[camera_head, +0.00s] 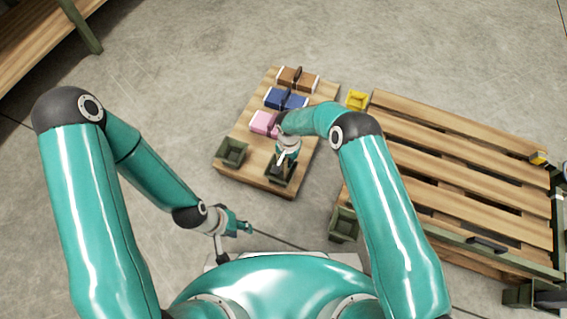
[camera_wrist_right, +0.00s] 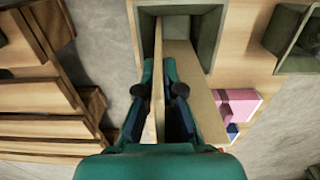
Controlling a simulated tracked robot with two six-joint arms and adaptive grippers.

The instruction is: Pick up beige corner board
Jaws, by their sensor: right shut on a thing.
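The beige corner board (camera_wrist_right: 200,97) shows in the right wrist view as a long angled strip. One flange stands between the fingers of my right gripper (camera_wrist_right: 159,95), and the other spreads to the right. The gripper is shut on it. The board's far end reaches into a dark green bin (camera_wrist_right: 205,22). In the head view my right gripper (camera_head: 285,157) is over that green bin (camera_head: 278,174) on a small wooden board; the corner board is too small to make out clearly there. My left gripper (camera_head: 240,228) hangs low near my base, away from the bins; its fingers are too small to judge.
The small wooden board (camera_head: 253,137) also carries another green bin (camera_head: 232,152) and pink (camera_head: 263,123), blue (camera_head: 284,98) and brown (camera_head: 298,79) items.

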